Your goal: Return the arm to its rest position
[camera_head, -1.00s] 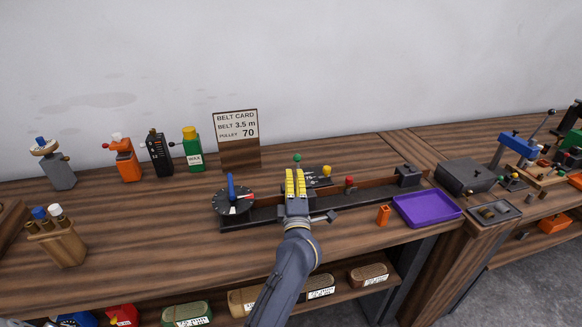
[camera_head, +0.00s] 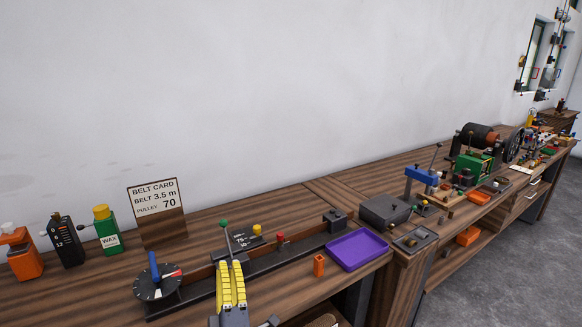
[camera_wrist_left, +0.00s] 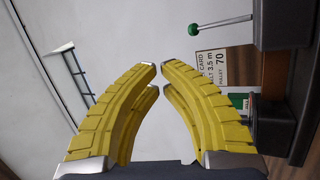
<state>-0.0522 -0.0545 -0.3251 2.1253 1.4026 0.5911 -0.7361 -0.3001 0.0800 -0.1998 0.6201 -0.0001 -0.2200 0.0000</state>
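My left gripper (camera_head: 231,267) is in front of the long dark belt rig on the bench, at the bottom of the head view. Its yellow fingers (camera_wrist_left: 160,68) point up in the left wrist view, with a narrow empty gap between their tips. They hold nothing that I can see. A thin rod with a green ball (camera_head: 223,224) rises just behind the fingertips, and its green ball also shows in the left wrist view (camera_wrist_left: 250,17). I cannot tell whether the fingers touch the rig. My right gripper is in neither view.
A dial with a blue pointer (camera_head: 157,282) stands left of the gripper. A belt card (camera_head: 155,196) and a green wax bottle (camera_head: 107,230) are behind. A purple tray (camera_head: 357,250) and an orange block (camera_head: 319,265) are to the right. The space above the bench is clear.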

